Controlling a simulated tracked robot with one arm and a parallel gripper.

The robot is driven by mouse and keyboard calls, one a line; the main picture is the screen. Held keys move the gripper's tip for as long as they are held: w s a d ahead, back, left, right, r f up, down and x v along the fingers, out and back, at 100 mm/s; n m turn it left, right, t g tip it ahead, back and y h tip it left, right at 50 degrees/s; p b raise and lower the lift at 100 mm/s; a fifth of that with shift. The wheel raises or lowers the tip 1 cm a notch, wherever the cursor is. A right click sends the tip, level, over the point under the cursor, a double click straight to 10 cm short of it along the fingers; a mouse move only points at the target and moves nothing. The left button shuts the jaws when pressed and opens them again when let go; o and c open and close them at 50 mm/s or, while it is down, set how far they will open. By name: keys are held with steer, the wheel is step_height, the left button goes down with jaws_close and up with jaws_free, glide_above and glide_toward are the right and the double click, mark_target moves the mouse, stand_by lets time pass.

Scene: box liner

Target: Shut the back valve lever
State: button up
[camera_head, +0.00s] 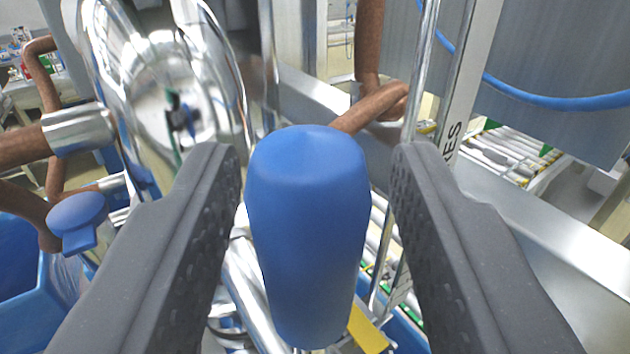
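A blue lever handle (308,230) with a rounded, faceted top stands between the two dark fingers of my gripper (316,175). The fingers are open. A narrow gap shows between the left finger and the handle, and a gap shows on the right side too. The handle looks upright, and its lower end is near the bottom of the view. A second blue knob or lever (77,220) shows at the left, beyond the left finger. I cannot tell from this view which of the two is the back valve lever. The valve bodies are mostly hidden.
A shiny round metal housing (160,95) stands behind the left finger. Brown hoses (370,105) run behind the handle and at the left. A blue cable (555,102) crosses a grey panel at the right. A blue bin (25,275) is at the lower left.

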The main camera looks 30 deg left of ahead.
jaws_close()
